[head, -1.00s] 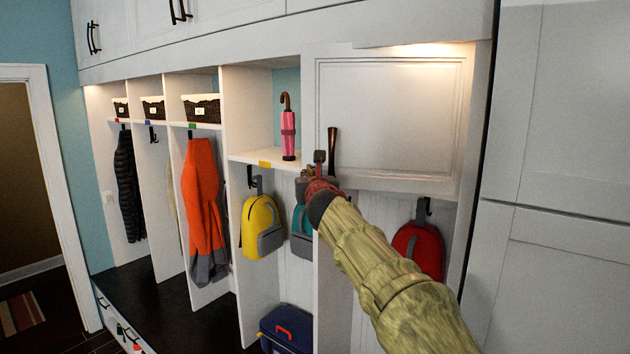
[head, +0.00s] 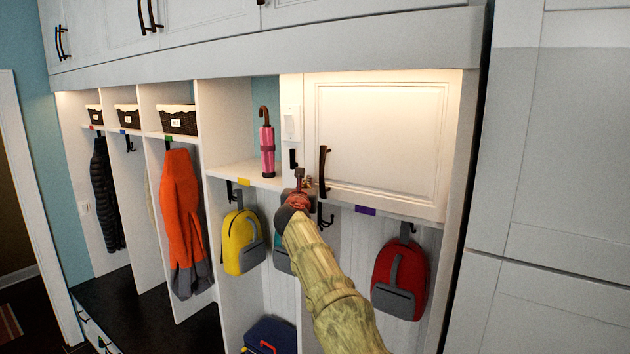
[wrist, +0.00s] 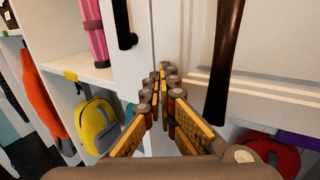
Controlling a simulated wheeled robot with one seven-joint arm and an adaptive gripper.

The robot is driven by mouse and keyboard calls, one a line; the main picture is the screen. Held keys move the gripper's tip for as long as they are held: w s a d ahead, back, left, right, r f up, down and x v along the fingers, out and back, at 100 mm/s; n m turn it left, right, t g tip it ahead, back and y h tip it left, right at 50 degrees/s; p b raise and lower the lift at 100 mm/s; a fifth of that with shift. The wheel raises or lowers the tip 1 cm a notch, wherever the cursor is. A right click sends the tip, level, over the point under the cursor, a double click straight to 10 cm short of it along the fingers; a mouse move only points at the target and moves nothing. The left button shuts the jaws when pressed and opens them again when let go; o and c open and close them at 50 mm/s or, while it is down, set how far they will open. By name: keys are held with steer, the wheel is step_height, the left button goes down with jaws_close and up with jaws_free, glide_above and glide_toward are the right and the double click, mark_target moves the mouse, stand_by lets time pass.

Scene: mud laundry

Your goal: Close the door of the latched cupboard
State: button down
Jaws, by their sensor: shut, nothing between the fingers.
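The white cupboard door (head: 385,140) covers the upper right cubby and looks nearly flush with its frame; I cannot tell whether it is fully shut. Its dark upright handle (head: 323,172) is on the left side and also shows in the wrist view (wrist: 224,60). A black latch piece (head: 292,158) is on the divider left of the door and shows in the wrist view (wrist: 123,22). My gripper (head: 304,182) is shut and empty, just left of the handle's lower end. In the wrist view its fingertips (wrist: 162,72) point at the door's left edge; contact is unclear.
An open cubby with a pink umbrella (head: 267,145) is to the left. Yellow (head: 240,242) and red (head: 400,278) backpacks hang below, with black hooks (head: 325,215) between them. Tall white cabinets (head: 560,170) stand at the right. A dark bench (head: 140,315) runs below.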

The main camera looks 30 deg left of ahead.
steer(key=shift+w+a+r+p, duration=0.1)
steer(key=shift+w+p, duration=0.25)
steer(key=shift+w, duration=0.1)
steer(key=shift+r, duration=0.15)
stand_by(0.3)
